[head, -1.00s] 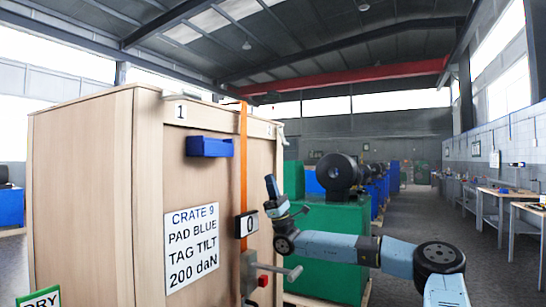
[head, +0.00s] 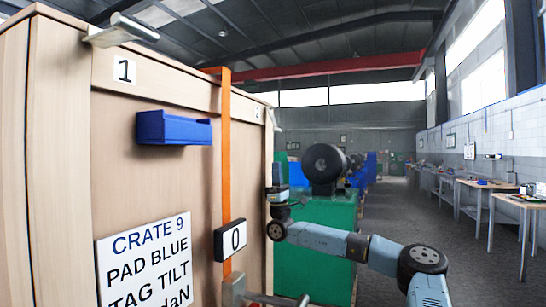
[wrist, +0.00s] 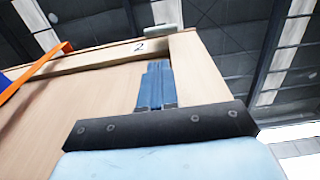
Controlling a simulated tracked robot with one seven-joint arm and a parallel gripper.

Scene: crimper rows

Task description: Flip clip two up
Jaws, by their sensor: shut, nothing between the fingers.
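The wooden crate (head: 180,90) stands at the left in the head view. Label two (head: 258,112) is near its top right corner, and it also shows in the wrist view (wrist: 139,47). Clip two (wrist: 163,37) is a pale grey piece at the crate's top edge, just right of that label; I cannot tell its exact tilt. My gripper (head: 276,170) is shut and empty, upright by the crate's right edge, below clip two. In the wrist view my fingers (wrist: 156,68) point up toward the clip, with a visible gap in the picture.
Clip one (head: 122,30) sits on the top edge above label one (head: 124,71). A blue bin (head: 174,128), an orange strap (head: 226,170) and a zero display (head: 231,239) are on the front. A green machine (head: 318,235) stands behind my arm. The aisle at right is clear.

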